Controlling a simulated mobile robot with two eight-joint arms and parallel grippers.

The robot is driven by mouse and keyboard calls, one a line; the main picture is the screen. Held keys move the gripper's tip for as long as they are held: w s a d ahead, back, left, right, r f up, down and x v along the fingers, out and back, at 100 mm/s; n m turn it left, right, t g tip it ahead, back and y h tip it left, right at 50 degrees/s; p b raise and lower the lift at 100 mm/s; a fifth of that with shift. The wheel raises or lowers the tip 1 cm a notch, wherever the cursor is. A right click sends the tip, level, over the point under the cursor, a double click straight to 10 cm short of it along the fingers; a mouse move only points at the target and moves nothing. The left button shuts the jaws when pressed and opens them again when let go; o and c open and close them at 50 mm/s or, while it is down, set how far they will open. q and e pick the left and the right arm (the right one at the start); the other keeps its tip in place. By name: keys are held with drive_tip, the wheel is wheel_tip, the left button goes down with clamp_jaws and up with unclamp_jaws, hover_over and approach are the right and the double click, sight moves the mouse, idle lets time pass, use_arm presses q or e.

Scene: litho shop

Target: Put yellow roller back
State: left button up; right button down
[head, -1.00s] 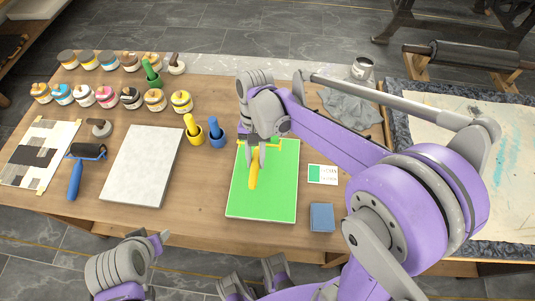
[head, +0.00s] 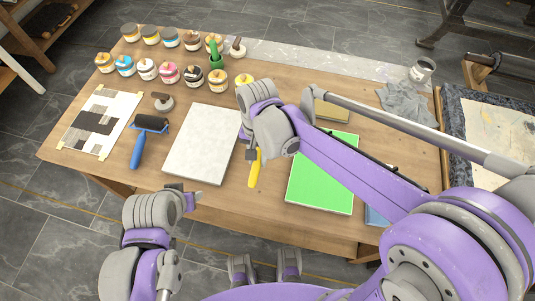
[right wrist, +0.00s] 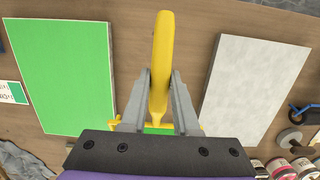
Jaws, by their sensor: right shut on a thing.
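My right gripper (head: 258,148) is shut on the yellow roller (head: 255,168). The roller's yellow handle points toward the front of the table, in the gap between the pale slab (head: 200,145) and the green slab (head: 322,185). In the right wrist view the yellow handle (right wrist: 161,60) runs up between the two fingers (right wrist: 161,100). Yellow frame ends and a bit of green show beside the jaws; the roller head is mostly hidden. The roller looks held above the table. My left gripper (head: 191,201) is by the front edge, away from the roller; its jaws are unclear.
A blue-handled roller (head: 150,125) lies left of the pale slab, near a checkered print (head: 100,122). Several ink jars (head: 168,72) stand in rows behind. A grey cloth (head: 403,102) and a can (head: 422,70) are at the back right. My right arm hides the wood behind the gripper.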

drive_tip(key=shift+a, duration=0.25)
drive_tip(key=shift+d+f+b, duration=0.1)
drive_tip(key=shift+f+b, duration=0.4)
drive_tip(key=shift+f, duration=0.3)
drive_tip(key=shift+f+b, duration=2.35)
drive_tip(key=shift+f, duration=0.95)
drive_tip(key=c, duration=0.6)
unclamp_jaws()
drive_tip(key=shift+f, duration=0.1)
drive_tip(key=r, duration=0.3)
drive_tip(key=r+p, duration=0.1)
drive_tip(key=r, duration=0.3)
drive_tip(key=w+r, duration=0.1)
drive_tip(key=r, duration=0.2)
drive_tip(key=shift+d+r, duration=0.15)
drive_tip(key=shift+r, duration=0.25)
